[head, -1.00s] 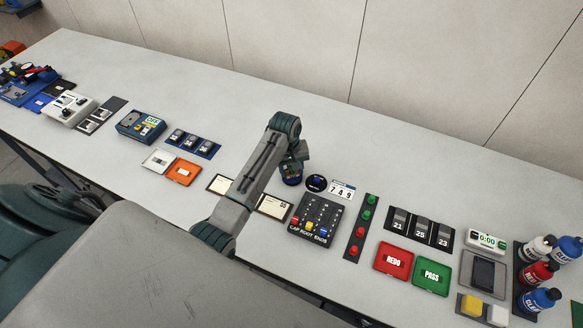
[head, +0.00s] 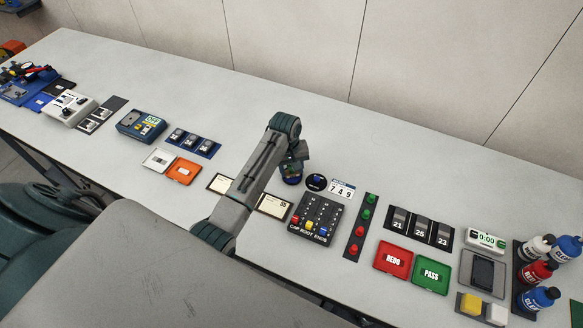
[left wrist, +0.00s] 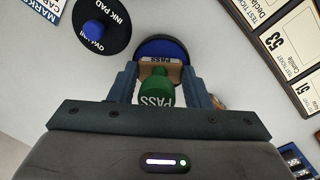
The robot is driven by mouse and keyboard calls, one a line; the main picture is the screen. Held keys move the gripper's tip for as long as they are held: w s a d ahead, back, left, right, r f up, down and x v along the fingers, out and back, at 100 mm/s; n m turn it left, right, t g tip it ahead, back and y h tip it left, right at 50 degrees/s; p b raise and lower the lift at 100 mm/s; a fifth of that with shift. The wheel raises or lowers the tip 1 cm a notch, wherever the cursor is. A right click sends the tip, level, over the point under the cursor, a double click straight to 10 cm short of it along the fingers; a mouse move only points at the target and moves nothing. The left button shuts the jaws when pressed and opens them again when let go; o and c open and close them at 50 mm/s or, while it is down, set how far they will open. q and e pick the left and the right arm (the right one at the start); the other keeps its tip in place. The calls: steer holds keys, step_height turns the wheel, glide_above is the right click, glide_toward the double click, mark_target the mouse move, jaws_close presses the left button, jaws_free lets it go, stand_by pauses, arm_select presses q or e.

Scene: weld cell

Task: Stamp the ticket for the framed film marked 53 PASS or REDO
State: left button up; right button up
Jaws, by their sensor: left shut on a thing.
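My left gripper (head: 291,172) is shut on a green PASS stamp (left wrist: 165,90). It holds the stamp at a round blue ink pad (left wrist: 162,48); whether they touch is hard to tell. The ink pad's round black lid (head: 316,183) with a blue knob lies beside it. The ticket marked 53 (left wrist: 275,45) lies at the right in the left wrist view, beside a ticket marked 51 (left wrist: 302,88). In the head view, two cream tickets (head: 273,206) lie partly behind my left arm. I cannot make out a film marked 53. My right gripper is out of view.
A dark keypad (head: 314,219) and a strip of red and green knobs (head: 361,229) lie between. Bottles (head: 540,298) stand far right.

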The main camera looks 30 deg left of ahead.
arm_select(q)
steer(key=shift+f, duration=0.1)
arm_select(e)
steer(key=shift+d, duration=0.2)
arm_select(q)
steer(key=shift+r, duration=3.55)
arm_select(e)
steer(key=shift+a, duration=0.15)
